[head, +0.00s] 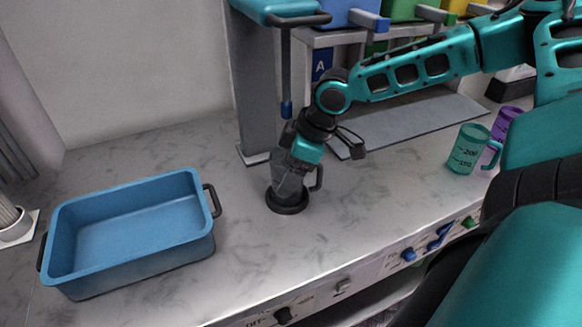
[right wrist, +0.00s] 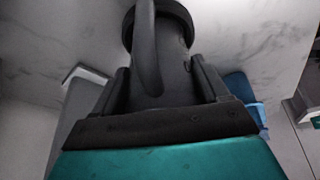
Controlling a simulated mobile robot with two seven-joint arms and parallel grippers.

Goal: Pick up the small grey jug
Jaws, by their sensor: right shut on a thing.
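The small grey jug (head: 287,188) is upright at the middle of the counter in the head view, with a wide dark base and a handle on its right. My right gripper (head: 292,164) reaches down over it and is shut on it, covering its upper part. In the right wrist view the jug (right wrist: 165,75) sits between the two fingers of the gripper (right wrist: 158,82), its handle toward the camera. Its base appears to be at the counter top; I cannot tell if it is slightly raised. My left gripper is not in view.
A blue tray (head: 128,279) with dark handles stands to the left of the jug. A green measuring cup (head: 466,150) and a purple cup (head: 507,121) stand at the right. A grey post (head: 257,90) and a rack with coloured bins (head: 350,14) are behind. Counter in front is clear.

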